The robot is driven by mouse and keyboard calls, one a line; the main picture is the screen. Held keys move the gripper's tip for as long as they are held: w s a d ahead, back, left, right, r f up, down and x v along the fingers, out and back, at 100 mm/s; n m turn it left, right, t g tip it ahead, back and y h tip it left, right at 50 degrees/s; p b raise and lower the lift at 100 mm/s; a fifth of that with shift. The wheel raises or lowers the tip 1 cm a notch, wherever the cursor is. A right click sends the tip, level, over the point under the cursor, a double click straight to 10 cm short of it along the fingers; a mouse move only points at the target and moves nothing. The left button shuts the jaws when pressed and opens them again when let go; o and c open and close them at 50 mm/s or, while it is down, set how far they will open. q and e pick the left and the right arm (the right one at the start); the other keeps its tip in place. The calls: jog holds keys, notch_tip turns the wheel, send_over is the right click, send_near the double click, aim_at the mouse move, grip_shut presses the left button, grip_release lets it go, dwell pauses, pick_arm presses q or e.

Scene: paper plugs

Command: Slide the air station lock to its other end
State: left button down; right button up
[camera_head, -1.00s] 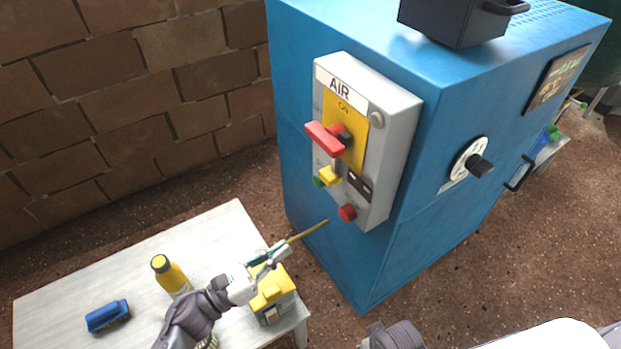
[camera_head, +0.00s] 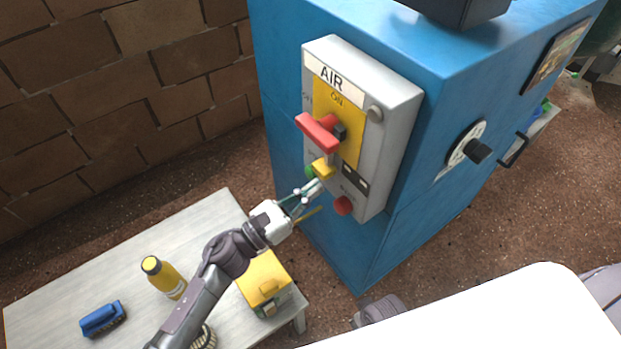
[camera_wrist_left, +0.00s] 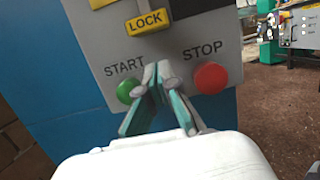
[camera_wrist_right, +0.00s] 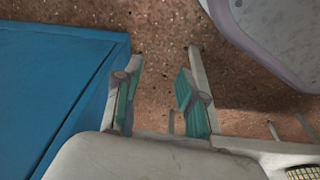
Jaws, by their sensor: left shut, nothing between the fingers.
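The air station (camera_head: 385,140) is a grey box on the side of a blue cabinet, with a red lever (camera_head: 319,132) in front of a yellow plate. The yellow lock (camera_head: 322,168) sits below the lever; in the left wrist view the block marked LOCK (camera_wrist_left: 146,22) is near the top. My left gripper (camera_head: 316,186) is shut and empty, just below the lock and apart from it. In the left wrist view its fingertips (camera_wrist_left: 157,75) are between the green START button (camera_wrist_left: 129,91) and the red STOP button (camera_wrist_left: 211,78). My right gripper (camera_wrist_right: 158,65) is open and empty over the floor.
A pale table (camera_head: 60,262) at lower left holds a yellow bottle (camera_head: 163,277), a blue object (camera_head: 103,319) and a yellow-topped box (camera_head: 263,282). A black dial (camera_head: 479,151) is on the cabinet's right face. The blue cabinet (camera_head: 400,250) stands close to both grippers.

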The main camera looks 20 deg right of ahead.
aim_at(325, 162)
pick_arm(q)
jog(key=shift+a+r+p, duration=0.1)
jog(key=shift+r+p, duration=0.25)
jog(key=shift+r, duration=1.05)
pick_arm(e)
jog(key=shift+s+d+f, duration=0.1)
jog(key=shift+s+f, duration=0.45)
jog(key=shift+f, duration=0.3)
jog(key=shift+s+f, duration=0.5)
jog(key=shift+f, duration=0.35)
pick_arm(q)
jog(key=shift+r, duration=0.1)
notch_tip(325, 162, up, 3)
jog(key=shift+p, duration=0.8)
pick_arm(e)
jog(key=shift+g, duration=0.3)
jog(key=s+f, duration=0.3)
jog(key=shift+s+d+f, duration=0.15)
jog(key=shift+d+f, duration=0.1)
